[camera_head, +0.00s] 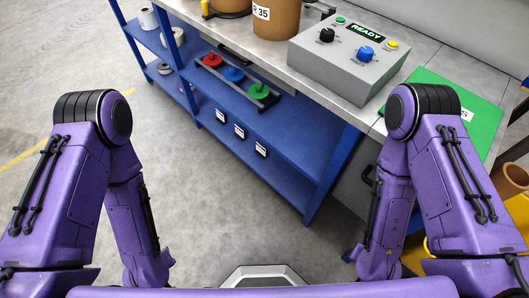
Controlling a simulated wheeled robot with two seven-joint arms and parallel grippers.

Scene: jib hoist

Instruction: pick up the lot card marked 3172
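No card that I can read as 3172 shows. Three small black-and-white cards or tags (240,131) sit in a row along the front edge of the blue lower shelf; their print is too small to read. A green sheet (430,100) with a white label, partly hidden by my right arm, lies on the worktop at the right. Both of my arms hang bent at the sides of the view. Neither gripper shows.
A grey control box (350,55) with a READY display and knobs stands on the worktop (290,68). The blue lower shelf (285,125) holds red, blue and green pieces (234,75). Grey floor (235,210) is open before the bench.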

